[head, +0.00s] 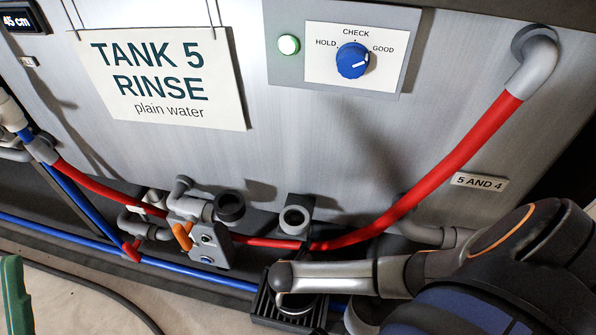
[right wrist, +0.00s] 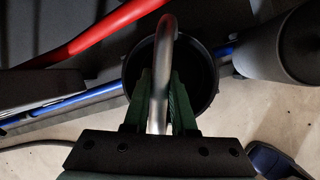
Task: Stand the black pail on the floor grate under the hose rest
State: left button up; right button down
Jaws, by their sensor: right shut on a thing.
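The black pail (right wrist: 204,82) is below my right gripper (right wrist: 160,78) in the right wrist view, its round mouth facing the camera. The green fingers are shut on the pail's curved metal handle. In the head view my right arm covers most of the pail and the right gripper. The black slotted floor grate (head: 263,306) shows beside the arm, below the hose rest (head: 296,219) on the tank front. Whether the pail touches the grate cannot be told. A green finger of my left gripper (head: 14,295) shows at the left edge; its opening cannot be seen.
A red hose (head: 440,172) droops across the tank front past the hose rest. A valve block (head: 200,235) with an orange lever stands left of it. A blue pipe (head: 185,268) runs low along the tank. Pale floor is open at lower left, crossed by a dark cable.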

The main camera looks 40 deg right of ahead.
pick_arm(q)
jog(key=f, duration=0.1)
jog(key=d+f, duration=0.1)
jog(key=shift+d+f+m+g+h+b, duration=0.2)
jog(key=shift+f+m+g+h+b, duration=0.1)
jog(key=shift+h+b, duration=0.1)
pick_arm(e)
jog(key=shift+f, duration=0.65)
jog(key=shift+f, duration=0.1)
jog(key=c, duration=1.2)
grip_release()
jog(key=shift+f, duration=0.1)
jog(key=o, duration=0.5)
jog(key=shift+c, duration=0.2)
pick_arm(q)
jog(key=shift+r, duration=0.1)
